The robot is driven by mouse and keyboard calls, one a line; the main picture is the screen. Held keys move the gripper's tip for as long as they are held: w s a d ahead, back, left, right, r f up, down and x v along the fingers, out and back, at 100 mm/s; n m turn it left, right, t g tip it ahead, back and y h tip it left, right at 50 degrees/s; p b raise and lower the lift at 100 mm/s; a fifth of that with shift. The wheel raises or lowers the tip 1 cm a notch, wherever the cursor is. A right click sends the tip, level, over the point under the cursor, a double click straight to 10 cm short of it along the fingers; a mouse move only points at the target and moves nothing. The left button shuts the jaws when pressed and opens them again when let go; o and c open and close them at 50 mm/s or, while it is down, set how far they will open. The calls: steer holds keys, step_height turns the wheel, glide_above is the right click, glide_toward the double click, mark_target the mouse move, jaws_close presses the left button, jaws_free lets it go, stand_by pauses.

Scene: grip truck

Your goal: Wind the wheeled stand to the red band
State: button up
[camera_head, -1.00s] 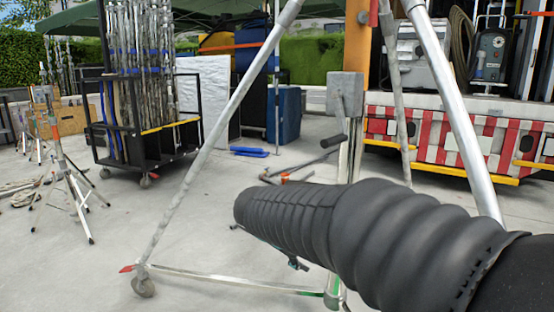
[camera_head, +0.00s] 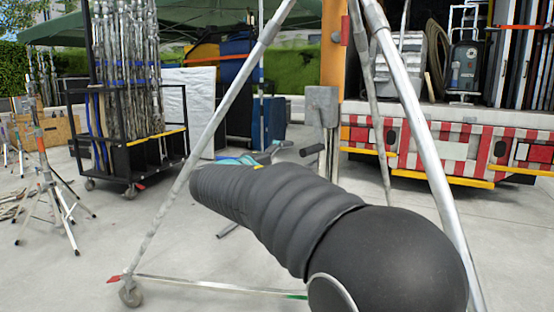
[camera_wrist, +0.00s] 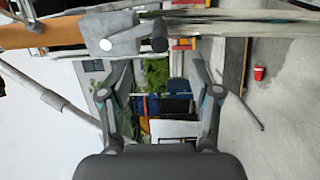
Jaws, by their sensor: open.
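The wheeled stand (camera_head: 224,112) is a tall silver frame with splayed legs and a caster at the lower left. Its grey crank box (camera_head: 322,104) sits on the upright column, with a short black crank handle (camera_head: 312,150). In the wrist view, turned sideways, the crank box (camera_wrist: 115,35) and black handle (camera_wrist: 160,37) show at the top. My gripper (camera_wrist: 158,66) is open and empty, its fingers spread either side of the picture's middle, with the handle ahead between them and apart from them. My arm hides the lower column in the head view.
A black wheeled rack (camera_head: 128,160) of silver stands is at the left, beside a smaller tripod (camera_head: 47,180). A truck with a red-and-white striped tail (camera_head: 450,145) stands behind at the right. A red cup (camera_wrist: 259,73) shows in the wrist view. Open concrete lies between.

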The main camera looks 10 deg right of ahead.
mark_target(310, 150)
steer(key=shift+p+x, duration=0.3)
steer(key=shift+x, duration=5.25)
